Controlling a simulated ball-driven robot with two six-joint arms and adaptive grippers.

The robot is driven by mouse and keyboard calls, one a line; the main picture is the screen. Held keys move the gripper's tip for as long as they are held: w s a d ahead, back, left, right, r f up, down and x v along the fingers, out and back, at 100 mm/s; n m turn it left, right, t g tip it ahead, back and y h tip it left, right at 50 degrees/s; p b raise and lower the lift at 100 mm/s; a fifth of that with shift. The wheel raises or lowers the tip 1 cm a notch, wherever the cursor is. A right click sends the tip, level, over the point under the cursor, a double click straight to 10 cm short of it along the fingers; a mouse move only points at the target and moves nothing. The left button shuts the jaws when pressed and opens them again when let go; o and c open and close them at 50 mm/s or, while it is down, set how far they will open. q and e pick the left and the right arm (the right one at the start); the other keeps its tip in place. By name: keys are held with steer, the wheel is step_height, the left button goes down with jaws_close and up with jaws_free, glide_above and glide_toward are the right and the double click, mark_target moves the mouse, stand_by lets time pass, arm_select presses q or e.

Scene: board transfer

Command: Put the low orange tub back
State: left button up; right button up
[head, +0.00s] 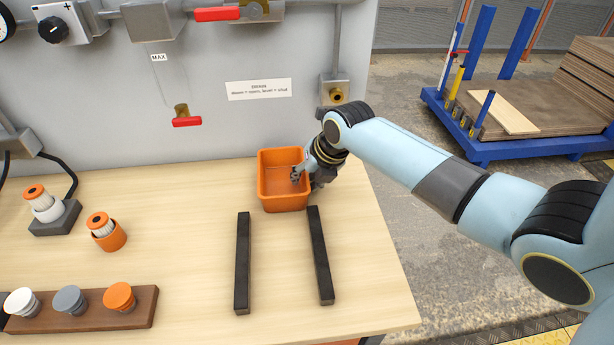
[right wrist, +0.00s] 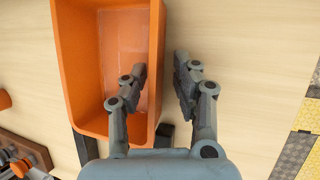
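The low orange tub (head: 284,204) stands empty on the wooden table, behind two dark parallel bars. Its inside also shows in the right wrist view (right wrist: 78,70). My right gripper (head: 303,176) is at the tub's right wall. In the right wrist view, my right gripper (right wrist: 161,75) has one finger inside the tub and the other outside, with the wall between them. The fingers are apart and a gap shows beside the wall. My left gripper is not in view.
The dark bars (head: 242,262) and (head: 320,255) lie in front of the tub. A brown rack (head: 140,311) with knobs, an orange cup (head: 112,240) and a grey block (head: 55,220) stand to the left. A grey panel (head: 220,130) rises behind. The table between the bars is clear.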

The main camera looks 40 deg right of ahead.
steer(key=shift+r, duration=0.25)
steer(key=v, duration=1.1)
steer(key=shift+s+r, duration=0.2)
steer(key=shift+r, duration=0.15)
